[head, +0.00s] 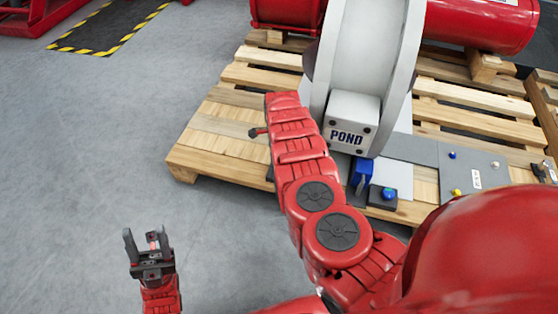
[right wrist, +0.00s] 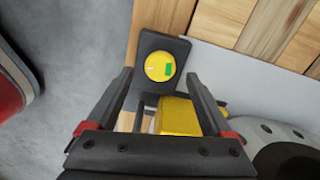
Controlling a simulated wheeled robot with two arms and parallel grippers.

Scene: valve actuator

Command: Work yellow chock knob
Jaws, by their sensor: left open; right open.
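My right gripper (right wrist: 158,77) is open, with one finger on each side below the knob. Its fingers appear apart from the knob, though depth is hard to judge. A yellow block (right wrist: 178,116) shows between the fingers. In the head view my red right arm reaches over the pallet and hides the knob and right gripper. My left gripper (head: 147,242) is open and empty over the floor at lower left.
A wooden pallet (head: 214,125) carries a white-grey wheel-like part (head: 365,50) and a block marked POND (head: 352,123). A blue knob (head: 389,193) on a black box and a blue block (head: 362,170) stand nearby. A grey panel (head: 470,165) lies right.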

